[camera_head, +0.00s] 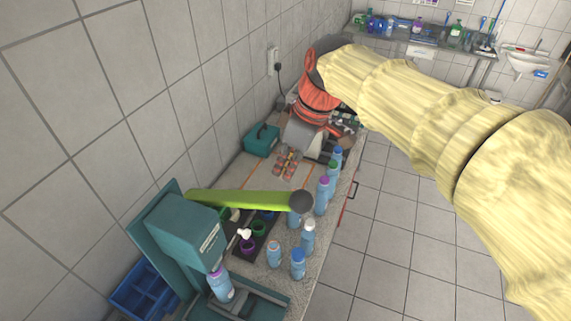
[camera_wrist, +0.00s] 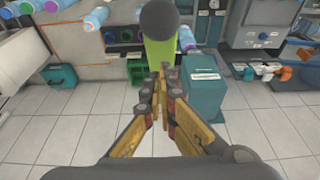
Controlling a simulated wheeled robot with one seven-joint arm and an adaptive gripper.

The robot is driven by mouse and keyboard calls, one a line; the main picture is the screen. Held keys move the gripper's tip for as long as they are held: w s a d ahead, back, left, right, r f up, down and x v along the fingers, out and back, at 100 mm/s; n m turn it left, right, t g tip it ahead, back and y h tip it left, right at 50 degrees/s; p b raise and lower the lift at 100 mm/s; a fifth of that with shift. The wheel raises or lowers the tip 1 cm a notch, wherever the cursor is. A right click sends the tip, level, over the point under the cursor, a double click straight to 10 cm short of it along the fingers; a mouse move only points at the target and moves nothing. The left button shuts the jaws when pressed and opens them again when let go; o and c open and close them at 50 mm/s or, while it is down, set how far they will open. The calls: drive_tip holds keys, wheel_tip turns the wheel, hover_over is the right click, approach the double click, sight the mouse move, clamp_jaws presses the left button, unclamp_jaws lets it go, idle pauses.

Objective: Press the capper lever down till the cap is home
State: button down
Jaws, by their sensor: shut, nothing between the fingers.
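The capper (camera_head: 185,225) is a teal press at the lower left in the head view. Its lime-green lever (camera_head: 240,200) reaches right, roughly level, and ends in a dark grey ball knob (camera_head: 302,201). A blue bottle with a purple cap (camera_head: 220,285) stands under the press head; I cannot tell how far its cap is seated. In the wrist view my gripper (camera_wrist: 161,74) is shut and empty. Its fingertips overlap the picture of the green lever (camera_wrist: 161,52), below the knob (camera_wrist: 158,18); contact cannot be told. The teal press body (camera_wrist: 203,93) is right of the fingers.
Several blue bottles (camera_head: 322,195) stand along the bench's right edge, close to the knob. A dark tray with coloured caps (camera_head: 259,228) lies below the lever. A teal box (camera_head: 262,140) sits farther back. A blue crate (camera_head: 142,290) is at the lower left. The tiled floor (camera_head: 385,220) is clear.

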sight(294, 200)
drive_tip(key=shift+s+f+b, duration=0.15)
drive_tip(key=shift+f+b, duration=1.85)
drive_tip(key=shift+f, duration=1.55)
drive_tip(key=f+b, duration=0.1)
drive_tip(key=d+f+b, duration=0.1)
drive_tip(key=f, duration=0.1)
drive_tip(key=f+b, duration=0.2)
drive_tip(key=shift+s+d, duration=0.25)
drive_tip(key=shift+s, duration=0.1)
drive_tip(key=shift+r, duration=0.2)
wheel_tip(294, 200, up, 12)
drive_tip(key=a+p, duration=0.1)
drive_tip(key=p, duration=0.7)
drive_tip(key=shift+w+a, duration=0.4)
